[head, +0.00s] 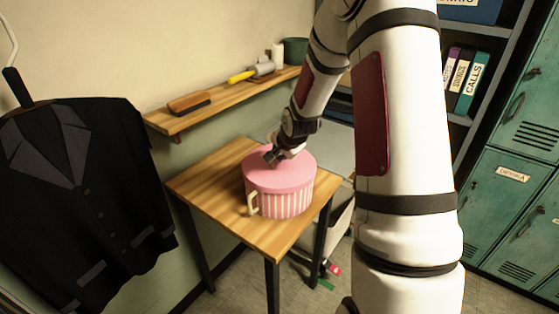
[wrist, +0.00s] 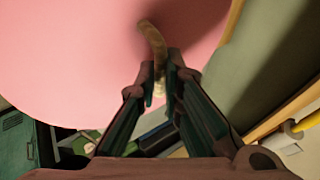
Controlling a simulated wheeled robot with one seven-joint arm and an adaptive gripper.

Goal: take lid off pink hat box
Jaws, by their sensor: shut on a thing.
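The pink hat box (head: 288,204) stands on a small wooden table (head: 215,183). Its sides are striped pink and white. Its plain pink lid (head: 296,173) sits on top with no gap that I can make out. A tan loop (head: 252,204) shows at the box's front left side. My gripper (head: 270,160) is over the lid's back left part. In the wrist view my gripper (wrist: 160,82) is shut on a curved tan handle (wrist: 152,42) against the pink lid (wrist: 85,50). The fingers hide the handle in the head view.
A wall shelf (head: 222,101) behind the table holds a brush (head: 189,104) and a yellow-handled tool (head: 243,76). A dark jacket (head: 85,190) hangs at left. Green lockers (head: 510,195) stand at right. The table's front is bare.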

